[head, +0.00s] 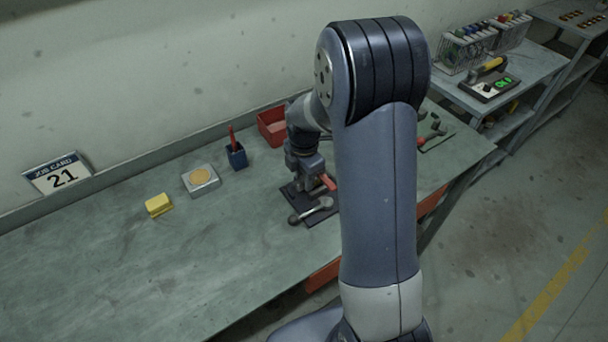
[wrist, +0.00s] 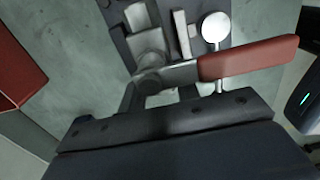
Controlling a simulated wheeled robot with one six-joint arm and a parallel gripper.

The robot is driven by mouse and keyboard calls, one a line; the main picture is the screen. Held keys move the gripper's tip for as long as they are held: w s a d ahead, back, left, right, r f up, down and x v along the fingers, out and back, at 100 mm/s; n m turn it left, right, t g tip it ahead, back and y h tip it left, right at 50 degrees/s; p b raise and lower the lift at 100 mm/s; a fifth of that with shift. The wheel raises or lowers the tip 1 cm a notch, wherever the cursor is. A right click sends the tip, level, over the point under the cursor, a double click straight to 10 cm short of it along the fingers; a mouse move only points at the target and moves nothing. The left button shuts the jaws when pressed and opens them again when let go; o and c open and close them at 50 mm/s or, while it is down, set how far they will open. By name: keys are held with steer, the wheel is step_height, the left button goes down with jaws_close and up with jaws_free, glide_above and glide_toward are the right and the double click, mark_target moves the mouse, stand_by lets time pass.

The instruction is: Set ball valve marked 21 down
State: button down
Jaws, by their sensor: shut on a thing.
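A ball valve with a red lever handle (head: 329,183) is at my gripper (head: 306,181) in the head view, at or just above a dark mat (head: 317,218). In the wrist view its red handle (wrist: 248,57) points right from a grey metal body (wrist: 150,80). My gripper is shut on the valve; the exact grip is partly hidden. I cannot tell whether the valve touches the mat. A job card marked 21 (head: 62,177) stands against the wall at the left. No number is readable on the valve.
A red bin (head: 272,127), a blue cup (head: 236,156), a grey block with a tan disc (head: 201,180) and a yellow block (head: 158,205) stand on the bench. The bench's front left is clear. My arm hides its right part.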

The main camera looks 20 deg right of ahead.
steer(key=shift+s+f+b, duration=0.35)
steer(key=shift+f+b, duration=0.25)
steer(key=shift+f, duration=0.05)
steer(key=c, duration=1.1)
jaws_free()
steer(key=shift+s, duration=0.1)
steer(key=shift+r+p, duration=0.5)
steer(key=shift+p, duration=0.05)
steer(key=shift+o, duration=0.2)
step_height(320, 180, up, 12)
steer(key=b, duration=0.1)
steer(key=shift+w+r, duration=0.2)
steer(key=shift+w, duration=0.2)
